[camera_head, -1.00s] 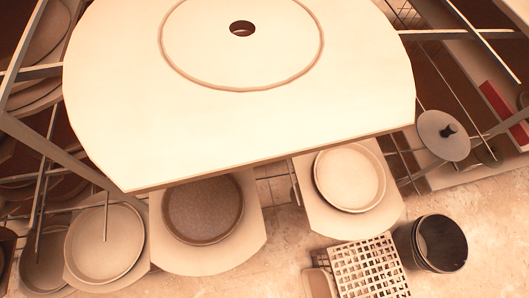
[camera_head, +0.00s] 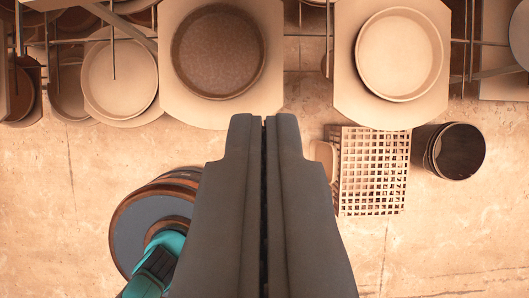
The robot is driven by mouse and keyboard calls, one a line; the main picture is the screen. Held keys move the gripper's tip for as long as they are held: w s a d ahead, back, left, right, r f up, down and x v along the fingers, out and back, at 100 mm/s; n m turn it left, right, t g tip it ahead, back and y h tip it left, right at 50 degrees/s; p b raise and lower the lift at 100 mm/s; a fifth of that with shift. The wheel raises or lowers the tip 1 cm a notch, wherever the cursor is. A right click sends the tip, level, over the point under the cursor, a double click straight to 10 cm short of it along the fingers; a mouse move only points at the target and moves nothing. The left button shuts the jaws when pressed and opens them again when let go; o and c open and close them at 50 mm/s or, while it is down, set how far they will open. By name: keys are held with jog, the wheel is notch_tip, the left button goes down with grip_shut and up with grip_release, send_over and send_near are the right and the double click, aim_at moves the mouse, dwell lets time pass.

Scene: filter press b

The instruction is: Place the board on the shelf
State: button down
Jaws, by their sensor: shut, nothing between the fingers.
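My gripper (camera_head: 264,118) is in the middle of the camera view, its two dark fingers pressed together with only a thin seam between them and nothing held. Two pale boards show at the top. The left board (camera_head: 174,103) carries a dark brown round dish (camera_head: 218,50). The right board (camera_head: 347,98) carries a light round dish (camera_head: 400,55). My fingertips point toward the gap below the left board and appear apart from it; the depth between them is hard to tell. The large pale board with a ring and hole is out of view.
A white lattice basket (camera_head: 371,170) stands on the floor (camera_head: 455,235) right of my fingers, beside a dark bucket (camera_head: 458,151). Stacked round plates (camera_head: 120,72) and shelf rods fill the upper left. A round brown-rimmed object (camera_head: 135,222) is at lower left.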

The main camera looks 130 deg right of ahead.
jog(key=shift+w+a+f, duration=0.35)
jog(key=shift+w+a, duration=0.2)
jog(key=shift+a, duration=0.15)
jog(key=shift+w+a+f, duration=0.4)
jog(key=shift+w+a, duration=0.15)
jog(key=shift+a, duration=0.15)
jog(key=shift+w+a+f, duration=0.35)
jog(key=shift+w+a, duration=0.2)
jog(key=shift+a, duration=0.15)
jog(key=shift+w+a, duration=0.65)
jog(key=shift+a, duration=0.2)
jog(key=shift+s+d, duration=0.1)
